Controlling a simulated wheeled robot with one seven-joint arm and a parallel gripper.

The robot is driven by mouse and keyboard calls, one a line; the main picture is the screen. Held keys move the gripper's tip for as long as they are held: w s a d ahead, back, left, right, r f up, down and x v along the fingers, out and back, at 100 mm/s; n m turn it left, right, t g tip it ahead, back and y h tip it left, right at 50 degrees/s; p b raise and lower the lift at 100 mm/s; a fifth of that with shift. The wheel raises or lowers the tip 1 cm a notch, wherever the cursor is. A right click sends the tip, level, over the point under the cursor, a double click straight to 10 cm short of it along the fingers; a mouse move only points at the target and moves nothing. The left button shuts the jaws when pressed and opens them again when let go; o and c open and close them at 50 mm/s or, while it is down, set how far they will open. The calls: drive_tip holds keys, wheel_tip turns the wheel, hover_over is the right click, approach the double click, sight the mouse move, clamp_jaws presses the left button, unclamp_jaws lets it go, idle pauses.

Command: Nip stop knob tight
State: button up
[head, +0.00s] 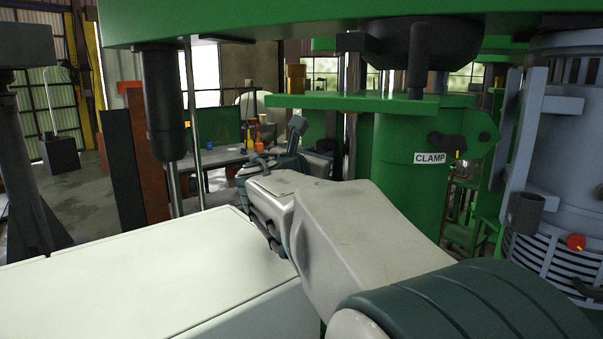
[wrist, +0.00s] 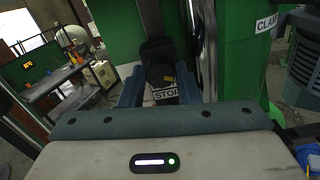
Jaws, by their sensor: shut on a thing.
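The stop knob (wrist: 160,74) is black with a small yellow mark, in the upper middle of the wrist view. A white label reading STOP (wrist: 167,94) shows just below it, partly hidden by my gripper. My gripper (wrist: 160,85) has one blue-grey finger on each side of the knob and is shut on it. In the head view my arm reaches away toward the green machine; the stop knob and the fingertips cannot be made out there.
A green column (head: 405,165) with a CLAMP label (head: 430,158) and a black clamp knob (head: 447,145) stands right of my arm. A grey motor housing (head: 560,130) is at far right. A workbench (head: 225,155) with small coloured items stands behind. A green beam (head: 300,20) spans overhead.

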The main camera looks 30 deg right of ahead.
drive_tip(key=m+b, duration=0.2)
drive_tip(key=b, duration=0.1)
drive_tip(key=m+b, duration=0.1)
drive_tip(key=m, duration=0.1)
drive_tip(key=shift+s+f+b, duration=0.1)
drive_tip(key=shift+f+b, duration=0.15)
drive_tip(key=shift+b, duration=0.15)
drive_tip(key=shift+r+m+b, duration=0.2)
drive_tip(key=shift+m+b, duration=0.6)
drive_tip(key=shift+r, duration=0.1)
drive_tip(key=o, duration=1)
drive_tip(key=shift+c, duration=0.2)
drive_tip(key=b+v, duration=0.2)
drive_tip(key=v, duration=1.1)
drive_tip(key=shift+s+a, duration=0.25)
drive_tip(key=shift+a, duration=0.05)
